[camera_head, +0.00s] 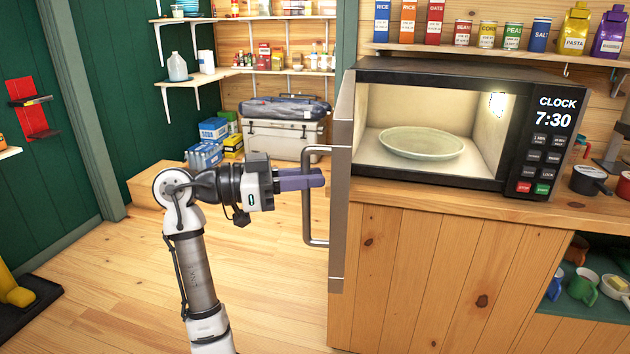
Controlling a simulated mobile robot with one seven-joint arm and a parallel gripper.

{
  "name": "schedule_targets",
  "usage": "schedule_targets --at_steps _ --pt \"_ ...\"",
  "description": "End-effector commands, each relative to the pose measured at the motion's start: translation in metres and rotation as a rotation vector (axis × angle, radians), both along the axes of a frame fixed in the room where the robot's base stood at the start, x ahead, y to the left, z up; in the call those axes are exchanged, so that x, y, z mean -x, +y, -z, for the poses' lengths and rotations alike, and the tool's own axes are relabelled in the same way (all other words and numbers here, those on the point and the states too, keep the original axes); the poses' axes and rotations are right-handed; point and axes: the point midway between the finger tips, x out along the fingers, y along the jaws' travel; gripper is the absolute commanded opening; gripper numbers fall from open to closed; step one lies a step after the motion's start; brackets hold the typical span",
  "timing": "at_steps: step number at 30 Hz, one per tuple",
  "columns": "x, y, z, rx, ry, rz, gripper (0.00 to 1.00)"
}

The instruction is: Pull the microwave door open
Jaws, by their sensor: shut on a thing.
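The microwave (455,72) sits on the wooden counter at the right, black with a clock reading 7:30. Its door (341,190) is swung open toward me and seen nearly edge-on at the left side of the opening. The lit inside holds a pale round plate (421,143). The door's grey bar handle (308,215) stands out to the left of the door. My gripper (318,179) reaches from the left, level with the upper part of the handle, and its purple-grey fingers are shut on the handle. The exact contact is partly hidden by the fingers.
A shelf (480,51) with cans and boxes runs above the microwave. Pots (588,180) stand on the counter (480,196) to its right. Behind my arm are a white cooler (283,141) and stacked boxes (213,130).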

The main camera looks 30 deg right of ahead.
Motion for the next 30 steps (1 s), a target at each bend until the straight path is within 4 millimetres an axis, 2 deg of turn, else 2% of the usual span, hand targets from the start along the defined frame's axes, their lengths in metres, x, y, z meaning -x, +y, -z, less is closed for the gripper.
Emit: schedule_targets --at_steps 20,21,24,30 --pt "-0.0075 0.0044 -0.0005 0.002 0.002 -0.003 0.0" --pt "-0.0075 0.0044 -0.0005 0.002 0.002 -0.003 0.18" --pt "-0.0074 0.0043 -0.0004 0.001 0.0 -0.002 0.31" --pt "-0.007 0.0043 -0.0003 0.001 0.0 -0.001 0.32"
